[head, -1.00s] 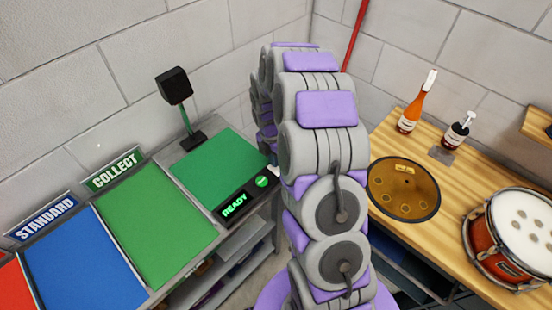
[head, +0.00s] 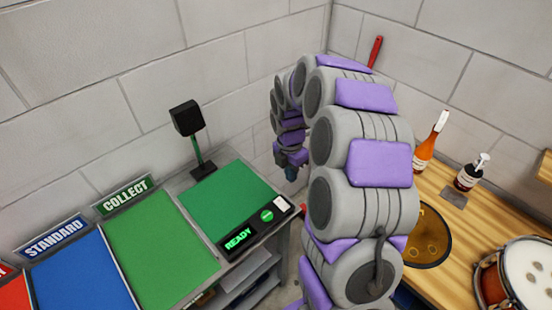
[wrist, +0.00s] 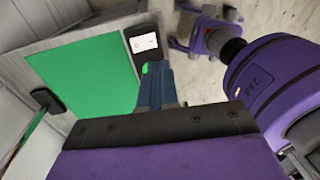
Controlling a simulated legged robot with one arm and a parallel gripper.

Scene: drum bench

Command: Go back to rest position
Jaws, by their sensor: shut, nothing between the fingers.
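My gripper (head: 292,171) hangs at the end of my bent arm in the head view, near the right edge of the green READY station (head: 228,205). In the wrist view my gripper (wrist: 160,72) shows as dark blue fingers pressed together with nothing between them. The fingertips appear just below the station's small display panel (wrist: 145,42), with the green pad (wrist: 85,75) to the left. My arm hides part of the bench and wall behind it.
A green COLLECT mat (head: 160,245) and a blue STANDARD mat (head: 80,275) lie at left. A black box on a green post (head: 187,118) stands behind. The wooden bench at right holds a gold disc (head: 432,238), an orange bottle (head: 425,150), a dark pump bottle (head: 472,172) and a drum (head: 520,275).

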